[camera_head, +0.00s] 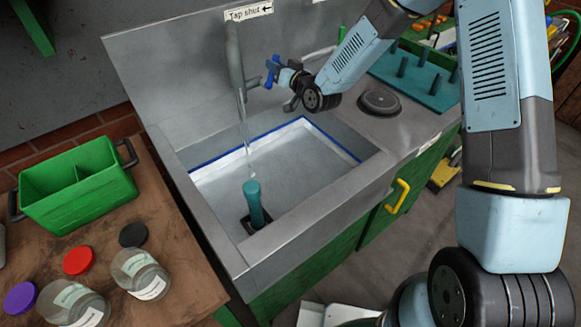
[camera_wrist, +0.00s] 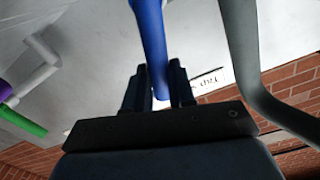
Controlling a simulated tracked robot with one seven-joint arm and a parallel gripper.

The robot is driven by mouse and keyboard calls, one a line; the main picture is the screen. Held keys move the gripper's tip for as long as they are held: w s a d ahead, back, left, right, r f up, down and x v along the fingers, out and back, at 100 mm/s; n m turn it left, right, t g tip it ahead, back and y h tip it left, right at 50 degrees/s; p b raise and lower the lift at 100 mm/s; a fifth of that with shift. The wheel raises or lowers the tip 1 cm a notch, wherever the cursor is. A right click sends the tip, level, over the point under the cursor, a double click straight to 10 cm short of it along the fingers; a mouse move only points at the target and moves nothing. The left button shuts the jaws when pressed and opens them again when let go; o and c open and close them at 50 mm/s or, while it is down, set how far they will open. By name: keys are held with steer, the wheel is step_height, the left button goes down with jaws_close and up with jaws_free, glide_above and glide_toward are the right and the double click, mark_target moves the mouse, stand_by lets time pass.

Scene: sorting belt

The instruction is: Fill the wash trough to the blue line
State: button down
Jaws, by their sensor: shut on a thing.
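The steel wash trough (camera_head: 345,187) shows in the head view, with a blue line (camera_head: 262,137) around its inner wall. Water (camera_head: 292,165) stands in it, its surface seeming a little below the line; the exact gap is hard to judge. A thin stream (camera_head: 246,132) falls from the grey tap spout (camera_head: 234,60). A teal upright pipe (camera_head: 254,202) stands over a dark square drain (camera_head: 247,222). My gripper (camera_head: 277,78) is shut on the blue tap lever (camera_head: 270,70). In the wrist view, the lever (camera_wrist: 149,45) passes between my fingers (camera_wrist: 159,82).
A "Tap shut" label (camera_head: 249,12) has an arrow pointing right. A dark round disc (camera_head: 379,103) and teal peg rack (camera_head: 420,80) lie right of the trough.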

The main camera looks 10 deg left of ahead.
steer(key=shift+s+a+r+n, duration=0.15)
steer(key=shift+s+a+n, duration=0.1)
steer(key=shift+n, duration=0.35)
steer(key=shift+s+a+n, duration=0.3)
steer(key=shift+s+n, duration=0.05)
steer(key=shift+n, duration=0.35)
steer(key=shift+s+a+n, duration=0.3)
steer(key=shift+s+n, duration=0.05)
steer(key=shift+n, duration=0.35)
steer(key=c, duration=0.7)
jaws_free()
steer(key=shift+s+d, duration=0.1)
steer(key=shift+v, duration=3.9)
